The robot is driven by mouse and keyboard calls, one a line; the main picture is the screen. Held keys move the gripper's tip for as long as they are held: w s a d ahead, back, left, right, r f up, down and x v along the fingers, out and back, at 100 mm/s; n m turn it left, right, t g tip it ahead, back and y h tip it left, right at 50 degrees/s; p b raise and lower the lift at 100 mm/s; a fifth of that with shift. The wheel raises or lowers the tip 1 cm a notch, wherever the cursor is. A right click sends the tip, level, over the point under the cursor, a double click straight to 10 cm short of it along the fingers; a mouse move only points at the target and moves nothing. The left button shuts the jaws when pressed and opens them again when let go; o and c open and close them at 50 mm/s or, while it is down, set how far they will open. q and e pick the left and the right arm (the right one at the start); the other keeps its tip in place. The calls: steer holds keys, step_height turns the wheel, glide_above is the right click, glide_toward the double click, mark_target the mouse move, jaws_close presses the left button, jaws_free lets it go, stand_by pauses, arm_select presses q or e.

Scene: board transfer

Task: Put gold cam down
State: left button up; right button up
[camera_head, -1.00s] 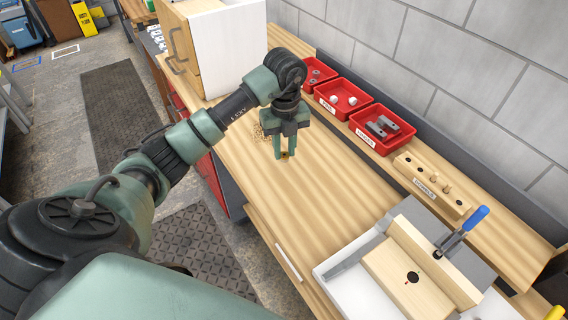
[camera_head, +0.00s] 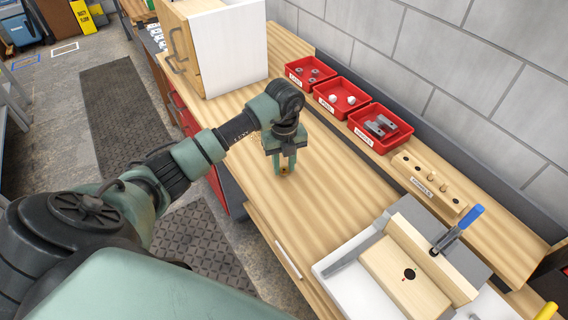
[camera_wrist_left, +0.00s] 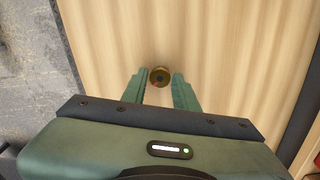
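The gold cam (camera_wrist_left: 160,76) is a small round brass-coloured piece between the fingertips of my left gripper (camera_wrist_left: 160,82) in the left wrist view. In the head view the cam (camera_head: 283,171) shows as a small gold spot at the tips of the left gripper (camera_head: 284,168). The fingers point down at the wooden bench top (camera_head: 320,205) and appear shut on the cam. I cannot tell whether the cam touches the wood. My right gripper is not in view.
Red bins (camera_head: 381,126) with small parts stand along the wall side. A wooden peg block (camera_head: 431,184) and a wooden fixture with a blue-handled clamp (camera_head: 461,228) are at the right. A cabinet (camera_head: 228,50) stands behind. The bench around the gripper is clear.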

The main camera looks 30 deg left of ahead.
mark_target(284, 170)
arm_select(q)
steer(key=shift+o, duration=0.9)
steer(key=shift+r, duration=0.6)
step_height(284, 170, up, 11)
steer(key=b, duration=0.2)
